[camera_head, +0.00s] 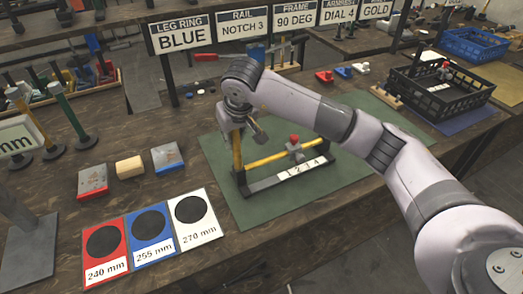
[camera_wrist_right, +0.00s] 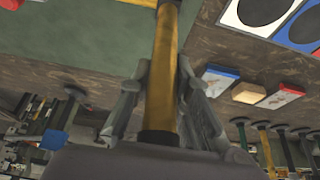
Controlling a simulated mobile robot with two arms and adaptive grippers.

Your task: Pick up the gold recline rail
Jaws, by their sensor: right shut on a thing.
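My right gripper (camera_head: 246,128) is above the left end of a black fixture (camera_head: 262,186) with a strip numbered 1 to 4. It is shut on an upright gold bar (camera_head: 237,152), which I take to be the gold recline rail. In the right wrist view this bar (camera_wrist_right: 164,75) runs between the two fingers, its black end close to the palm. I cannot tell if its lower end touches the fixture. A second yellow bar (camera_head: 268,159) slopes along the fixture toward a grey block with a red knob (camera_head: 295,147). My left gripper is not in view.
The fixture rests on a green mat (camera_head: 222,205). Red, blue and white cards (camera_head: 148,222) lie front left, with small blocks (camera_head: 130,167) behind. A black crate (camera_head: 437,100) stands at right. Signs (camera_head: 180,36) line the back. Several posts (camera_head: 63,107) stand at left.

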